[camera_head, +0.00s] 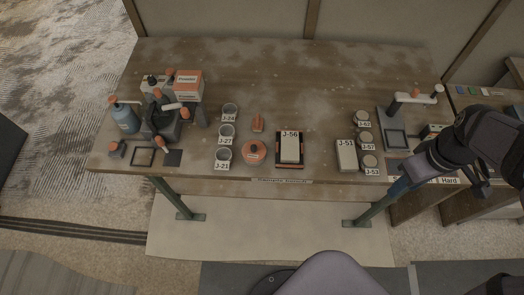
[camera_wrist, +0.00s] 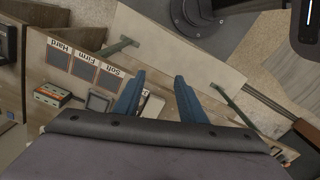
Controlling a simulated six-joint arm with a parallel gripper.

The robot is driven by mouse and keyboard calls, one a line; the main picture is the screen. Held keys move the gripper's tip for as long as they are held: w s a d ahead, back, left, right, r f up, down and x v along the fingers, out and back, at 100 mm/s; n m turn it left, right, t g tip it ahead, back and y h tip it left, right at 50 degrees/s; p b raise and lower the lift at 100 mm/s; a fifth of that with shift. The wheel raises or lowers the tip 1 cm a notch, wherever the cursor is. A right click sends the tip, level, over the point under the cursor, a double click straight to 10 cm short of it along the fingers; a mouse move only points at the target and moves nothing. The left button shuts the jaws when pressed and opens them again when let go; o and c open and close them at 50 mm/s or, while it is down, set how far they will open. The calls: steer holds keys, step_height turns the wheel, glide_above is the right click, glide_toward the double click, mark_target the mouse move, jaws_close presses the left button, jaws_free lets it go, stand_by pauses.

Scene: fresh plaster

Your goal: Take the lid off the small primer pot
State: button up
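A squat orange round pot (camera_head: 254,151) stands near the front middle of the workbench, and it looks like the primer pot. Its top is orange too; I cannot make out the lid's edge. My gripper (camera_head: 398,188) is at the bench's front right edge, far to the right of the pot. In the wrist view my gripper (camera_wrist: 160,84) shows two blue fingers spread apart with nothing held between them. The pot is not clearly seen in the wrist view.
Grey cups labelled J-21 (camera_head: 223,156), J-27 (camera_head: 226,132) and J-24 (camera_head: 230,110) stand left of the pot. A small orange item (camera_head: 258,123) lies behind it. The J-56 block (camera_head: 290,148) is to its right. The bench's back middle is clear.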

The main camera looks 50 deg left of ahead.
steer(key=w+a+f+n+b, duration=0.1)
steer(key=w+a+n, duration=0.1)
steer(key=a+n, duration=0.7)
steer(key=n+b, duration=0.3)
steer(key=n, duration=1.7)
glide_above(254, 146)
steer(key=f, duration=0.6)
steer(key=shift+a, duration=0.25)
steer(key=shift+s+d+f+p, duration=0.15)
steer(key=shift+f+p, duration=0.7)
steer(key=shift+f, duration=0.95)
steer(key=shift+w+d+f+p, duration=0.1)
steer(key=shift+f+p, duration=0.7)
steer(key=shift+f, duration=1)
jaws_close()
